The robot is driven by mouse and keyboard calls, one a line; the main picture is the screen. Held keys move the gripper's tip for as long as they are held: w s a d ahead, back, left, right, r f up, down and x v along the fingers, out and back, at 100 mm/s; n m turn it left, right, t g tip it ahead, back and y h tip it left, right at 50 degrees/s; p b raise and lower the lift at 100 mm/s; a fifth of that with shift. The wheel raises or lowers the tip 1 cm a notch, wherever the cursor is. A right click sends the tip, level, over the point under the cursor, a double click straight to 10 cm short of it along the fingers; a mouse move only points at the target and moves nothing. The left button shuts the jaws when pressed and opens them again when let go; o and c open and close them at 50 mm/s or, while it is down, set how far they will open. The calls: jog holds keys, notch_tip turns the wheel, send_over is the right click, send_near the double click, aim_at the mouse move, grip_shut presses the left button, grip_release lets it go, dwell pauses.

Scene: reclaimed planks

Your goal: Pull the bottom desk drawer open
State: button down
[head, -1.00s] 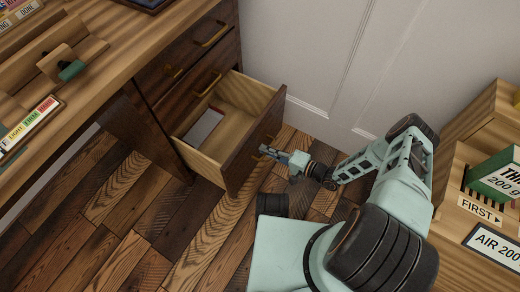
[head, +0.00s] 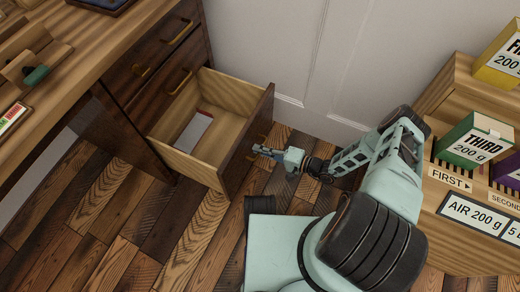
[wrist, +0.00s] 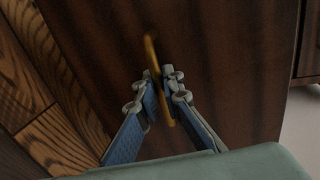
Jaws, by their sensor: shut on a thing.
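The bottom desk drawer (head: 238,165) stands well out from the desk, with its pale wooden inside showing. A flat grey-and-white item (head: 192,133) lies in it. Its dark front panel fills much of the wrist view (wrist: 230,70). My gripper (head: 257,149) is at the front panel, shut on the drawer's brass handle (wrist: 151,52). In the wrist view the fingers (wrist: 163,82) close on both sides of the handle, and its upper end sticks out beyond them. In the head view the fingers partly hide the handle.
Two shut drawers with brass handles (head: 178,80) are above. A white panelled wall (head: 285,60) is behind the open drawer. At right, a wooden rack (head: 445,165) holds labelled boxes, including a green one (head: 470,140). Bare plank floor (head: 120,225) lies at lower left.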

aim_at(251, 134)
jog(key=shift+w, duration=0.1)
jog(key=c, duration=2)
grip_release()
jog(key=shift+c, duration=0.2)
jog(key=shift+r, duration=0.5)
jog(key=o, duration=1.3)
notch_tip(251, 134, up, 9)
jog(key=shift+w+f, duration=0.1)
jog(key=shift+r, duration=0.45)
jog(key=c, duration=1.3)
jog(key=shift+f, duration=0.3)
